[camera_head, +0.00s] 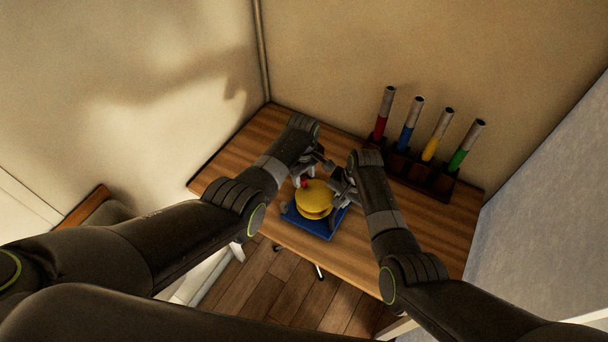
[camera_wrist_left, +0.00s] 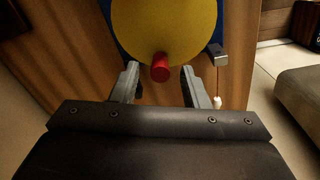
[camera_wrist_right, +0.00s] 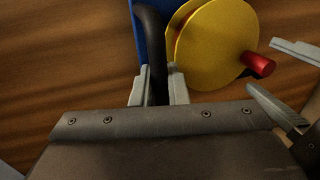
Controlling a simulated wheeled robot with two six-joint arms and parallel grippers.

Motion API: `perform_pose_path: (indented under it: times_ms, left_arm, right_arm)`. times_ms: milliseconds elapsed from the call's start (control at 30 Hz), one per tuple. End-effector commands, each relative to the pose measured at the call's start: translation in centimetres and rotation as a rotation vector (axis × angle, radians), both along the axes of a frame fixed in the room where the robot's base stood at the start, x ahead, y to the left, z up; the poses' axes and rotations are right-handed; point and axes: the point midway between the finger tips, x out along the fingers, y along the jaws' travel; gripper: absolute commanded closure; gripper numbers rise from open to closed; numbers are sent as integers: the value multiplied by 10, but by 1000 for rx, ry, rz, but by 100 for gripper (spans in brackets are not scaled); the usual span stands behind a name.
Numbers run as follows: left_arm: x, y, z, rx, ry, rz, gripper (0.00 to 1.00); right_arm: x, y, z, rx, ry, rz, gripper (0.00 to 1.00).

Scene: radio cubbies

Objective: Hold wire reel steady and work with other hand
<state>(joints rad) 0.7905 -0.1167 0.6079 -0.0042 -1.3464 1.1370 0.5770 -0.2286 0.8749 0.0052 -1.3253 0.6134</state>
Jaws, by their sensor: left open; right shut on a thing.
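The yellow wire reel (camera_head: 313,193) stands on a blue base (camera_head: 322,228) on the wooden desk. A red knob (camera_wrist_left: 160,67) sticks out from the reel's face. My left gripper (camera_wrist_left: 159,72) is open, with its fingertips on either side of the knob and a gap at each side. The left fingers also show at the right of the right wrist view. My right gripper (camera_wrist_right: 158,85) is shut on a black curved bar (camera_wrist_right: 153,50) that rises beside the reel at the blue base. In the head view my right gripper (camera_head: 338,182) is close against the reel and partly hides it.
A dark rack (camera_head: 420,173) with red, blue, yellow and green tubes stands at the back right of the desk (camera_head: 242,150). A small metal block (camera_wrist_left: 217,55) beside the reel has a thin orange line and a white bead (camera_wrist_left: 217,102) below. Walls stand close behind.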

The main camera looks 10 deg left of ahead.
Motion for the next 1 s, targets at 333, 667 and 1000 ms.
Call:
perform_pose_path:
  times_ms: [333, 667, 1000]
  left_arm:
    - [0, 0, -2, -1, -1, 0, 59]
    - [0, 0, -2, 0, 0, 0, 100]
    - [1, -1, -2, -2, -2, -51, 100]
  right_arm:
    - [1, 0, 1, 0, -2, 0, 100]
    - [1, 0, 1, 1, -1, 0, 100]
    - [1, 0, 1, 1, -1, 1, 100]
